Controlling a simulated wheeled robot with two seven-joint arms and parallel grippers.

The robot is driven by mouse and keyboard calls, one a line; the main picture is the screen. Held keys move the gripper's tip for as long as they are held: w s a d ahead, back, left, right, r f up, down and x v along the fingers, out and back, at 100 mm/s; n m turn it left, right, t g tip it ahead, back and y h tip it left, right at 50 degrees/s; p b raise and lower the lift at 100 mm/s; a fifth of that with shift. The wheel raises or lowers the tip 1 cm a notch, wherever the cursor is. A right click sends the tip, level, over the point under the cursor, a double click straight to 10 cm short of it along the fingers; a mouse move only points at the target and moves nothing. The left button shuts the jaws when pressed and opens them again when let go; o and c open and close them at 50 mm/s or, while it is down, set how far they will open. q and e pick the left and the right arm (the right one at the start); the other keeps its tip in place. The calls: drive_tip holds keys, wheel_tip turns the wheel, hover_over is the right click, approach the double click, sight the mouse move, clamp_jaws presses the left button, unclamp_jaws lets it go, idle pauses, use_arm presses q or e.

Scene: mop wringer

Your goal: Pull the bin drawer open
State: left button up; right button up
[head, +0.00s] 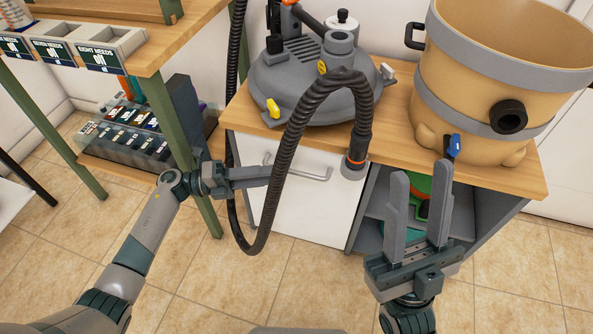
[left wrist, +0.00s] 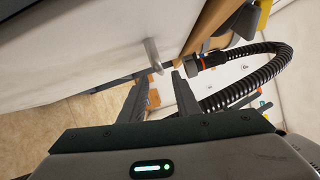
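The bin drawer has a white front (head: 300,205) with a grey bar handle (head: 312,177), under the wooden worktop. It appears closed, its face in line with the cabinet. My left gripper (head: 268,175) is at the left part of the handle; the head view sees it edge-on. In the left wrist view its two fingers (left wrist: 160,76) are apart, with the handle (left wrist: 153,55) just beyond and between the tips. Contact cannot be told. My right gripper (head: 420,172) is open and empty, in front of the open shelf right of the drawer.
A black ribbed hose (head: 290,135) loops down in front of the drawer from the grey vacuum lid (head: 310,85). A tan tub (head: 500,70) stands on the worktop (head: 500,175). A green-legged table (head: 190,25) stands left. The tiled floor before the drawer is clear.

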sight(297, 172)
use_arm(q)
drive_tip(key=shift+w+d+r+b, duration=0.1)
drive_tip(key=shift+w+d, duration=0.05)
drive_tip(key=shift+d, duration=1.1)
drive_tip(key=shift+w+d+r+b, duration=0.1)
drive_tip(key=shift+w+d+b, duration=0.05)
drive_tip(key=shift+d, duration=1.05)
drive_tip(key=shift+w+d+r+b, duration=0.1)
drive_tip(key=shift+w+d, duration=0.05)
drive_tip(key=shift+d, duration=1.1)
drive_tip(key=shift+c, duration=0.5)
clamp_jaws()
